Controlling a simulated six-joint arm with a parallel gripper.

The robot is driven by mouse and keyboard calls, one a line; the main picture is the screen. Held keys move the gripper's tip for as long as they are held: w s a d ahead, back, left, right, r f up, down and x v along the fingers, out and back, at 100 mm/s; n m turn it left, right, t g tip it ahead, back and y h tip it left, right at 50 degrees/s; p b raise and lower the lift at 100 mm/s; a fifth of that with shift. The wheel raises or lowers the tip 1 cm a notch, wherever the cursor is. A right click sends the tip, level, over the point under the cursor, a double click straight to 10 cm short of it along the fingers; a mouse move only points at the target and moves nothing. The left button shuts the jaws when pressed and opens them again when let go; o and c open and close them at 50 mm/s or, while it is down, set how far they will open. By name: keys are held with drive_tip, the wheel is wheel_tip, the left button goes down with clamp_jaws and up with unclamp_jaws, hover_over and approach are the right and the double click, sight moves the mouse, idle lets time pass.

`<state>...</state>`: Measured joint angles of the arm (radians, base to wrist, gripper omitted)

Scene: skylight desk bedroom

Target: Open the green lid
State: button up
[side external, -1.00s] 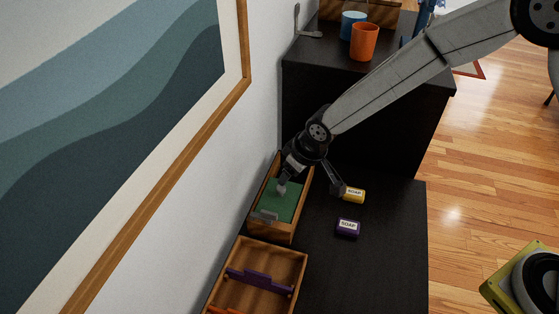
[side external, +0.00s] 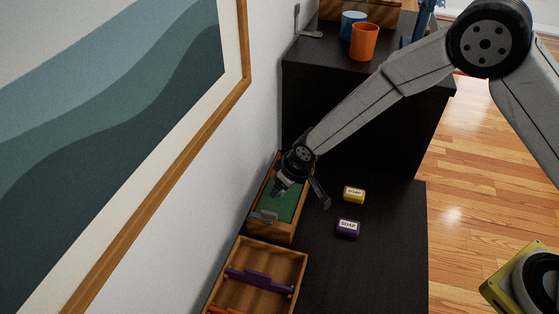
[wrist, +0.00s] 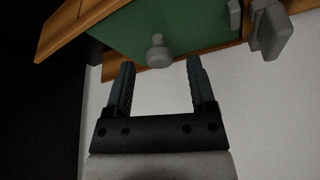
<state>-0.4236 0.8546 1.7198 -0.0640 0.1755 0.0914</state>
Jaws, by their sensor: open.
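The green lid (side external: 286,207) lies in the top of a wooden box (side external: 282,237) against the wall, and it looks shut. In the wrist view the green lid (wrist: 130,35) carries a round grey knob (wrist: 158,52). A grey latch-like piece (side external: 264,216) sits at the box's near end; it also shows in the wrist view (wrist: 270,30). My gripper (side external: 302,197) is open and empty over the box. In the wrist view the knob is just beyond and between the fingertips of my gripper (wrist: 160,68), apart from both.
A yellow soap (side external: 354,195) and a purple soap (side external: 348,228) lie right of the box. An open wooden box (side external: 300,262) with a purple divider stands in front. An orange cup (side external: 364,42) and blue cup (side external: 352,22) stand on the higher surface behind. The dark desktop's right side is clear.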

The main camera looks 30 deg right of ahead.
drive_tip(key=shift+w+f, duration=0.1)
drive_tip(key=shift+f, duration=0.3)
clamp_jaws()
idle(1.4)
